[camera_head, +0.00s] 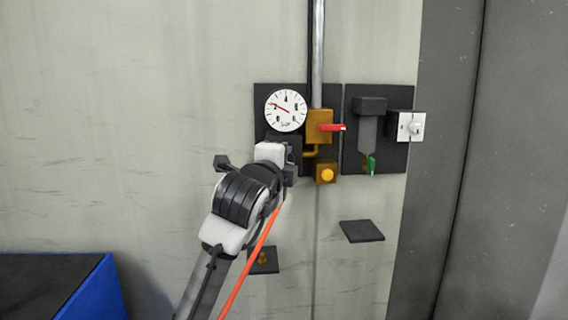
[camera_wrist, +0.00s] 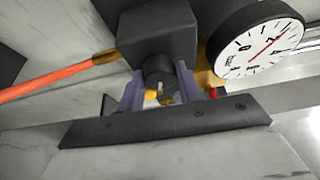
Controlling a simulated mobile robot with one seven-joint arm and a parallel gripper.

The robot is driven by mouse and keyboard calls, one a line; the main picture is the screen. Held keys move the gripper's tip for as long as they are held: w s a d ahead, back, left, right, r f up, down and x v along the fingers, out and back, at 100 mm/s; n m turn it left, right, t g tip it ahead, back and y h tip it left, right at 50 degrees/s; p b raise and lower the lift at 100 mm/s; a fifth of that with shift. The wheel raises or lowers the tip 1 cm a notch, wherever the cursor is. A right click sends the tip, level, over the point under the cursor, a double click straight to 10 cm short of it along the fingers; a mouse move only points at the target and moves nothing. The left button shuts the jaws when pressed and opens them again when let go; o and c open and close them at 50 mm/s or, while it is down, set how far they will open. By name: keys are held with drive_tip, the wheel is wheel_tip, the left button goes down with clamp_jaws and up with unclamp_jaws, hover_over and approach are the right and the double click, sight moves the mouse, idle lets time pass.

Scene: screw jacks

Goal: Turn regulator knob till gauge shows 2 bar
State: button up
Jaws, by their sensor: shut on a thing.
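The round white gauge (camera_head: 286,110) is on a dark wall panel, and it also shows at the upper right of the wrist view (camera_wrist: 257,45). In the head view its red needle points left and slightly up, close to the 2 mark; the exact reading is too small to tell. The dark regulator body (camera_wrist: 158,32) sits beside the gauge. Its dark round knob (camera_wrist: 158,70) is between the two fingers of my gripper (camera_wrist: 160,88), which is shut on it. In the head view my gripper (camera_head: 274,154) is just below the gauge and hides the knob.
A brass valve with a red handle (camera_head: 332,128) is right of the gauge, under a vertical pipe (camera_head: 318,50). A yellow button box (camera_head: 326,173) sits below. A second panel holds a filter bowl (camera_head: 368,130) and white switch (camera_head: 411,127). An orange hose (camera_head: 250,262) runs beside my arm.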

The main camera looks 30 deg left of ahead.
drive_tip(key=shift+m, duration=0.5)
drive_tip(key=o, duration=1)
drive_tip(key=s+d+b, duration=0.2)
drive_tip(key=s+b, duration=0.1)
drive_tip(key=s, duration=1)
drive_tip(key=shift+s+d+r+b, duration=0.25)
drive_tip(key=shift+d+r+b, duration=0.15)
